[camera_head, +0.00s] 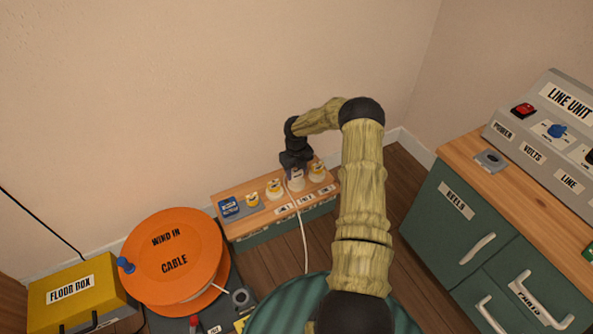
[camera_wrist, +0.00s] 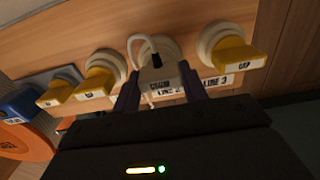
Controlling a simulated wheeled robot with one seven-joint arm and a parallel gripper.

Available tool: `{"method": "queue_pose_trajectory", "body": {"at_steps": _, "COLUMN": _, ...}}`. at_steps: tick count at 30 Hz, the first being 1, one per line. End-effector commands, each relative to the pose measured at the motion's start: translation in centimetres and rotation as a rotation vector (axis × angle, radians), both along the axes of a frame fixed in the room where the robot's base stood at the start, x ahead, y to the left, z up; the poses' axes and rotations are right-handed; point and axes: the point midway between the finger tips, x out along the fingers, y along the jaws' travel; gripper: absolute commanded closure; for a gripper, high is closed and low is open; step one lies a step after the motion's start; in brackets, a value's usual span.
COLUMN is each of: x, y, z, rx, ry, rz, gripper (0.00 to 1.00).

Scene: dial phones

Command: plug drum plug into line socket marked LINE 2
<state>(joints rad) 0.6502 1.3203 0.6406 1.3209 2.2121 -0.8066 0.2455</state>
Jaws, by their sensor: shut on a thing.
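The drum plug (camera_wrist: 160,74) is pale, with a small label and a white cable looping from it. My gripper (camera_wrist: 160,88) is shut on it, one dark finger on each side. The plug is lined up over a round pale socket (camera_wrist: 172,46), whose rim shows behind it. The strip below has a partly hidden label that seems to read LINE 2 (camera_wrist: 172,92). I cannot tell whether the plug is seated or just in front of the socket. In the head view my gripper (camera_head: 296,166) is over the wooden socket board (camera_head: 232,231), and the plug (camera_head: 296,183) shows just below it.
A yellow cap (camera_wrist: 236,54) fills the socket by LINE 3 on the right. The white cable (camera_head: 305,245) hangs in front of the board. An orange reel (camera_head: 190,240) stands left, a green cabinet (camera_head: 430,215) right.

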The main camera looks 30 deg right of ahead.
Motion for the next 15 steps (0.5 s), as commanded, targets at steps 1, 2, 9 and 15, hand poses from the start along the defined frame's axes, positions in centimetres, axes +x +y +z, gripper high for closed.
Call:
{"method": "queue_pose_trajectory", "body": {"at_steps": 1, "x": -0.04, "y": 0.01, "z": -0.17, "rx": 0.0, "ry": 0.001, "rz": 0.0, "gripper": 0.84}}
{"method": "queue_pose_trajectory", "body": {"at_steps": 2, "x": -0.04, "y": 0.01, "z": -0.22, "rx": 0.0, "ry": 0.001, "rz": 0.0, "gripper": 0.84}}
{"method": "queue_pose_trajectory", "body": {"at_steps": 9, "x": -0.04, "y": 0.0, "z": -0.36, "rx": 0.0, "ry": 0.001, "rz": 0.0, "gripper": 0.33}}
{"method": "queue_pose_trajectory", "body": {"at_steps": 15, "x": -0.03, "y": 0.0, "z": -0.34, "rx": 0.0, "ry": 0.001, "rz": 0.0, "gripper": 0.32}}
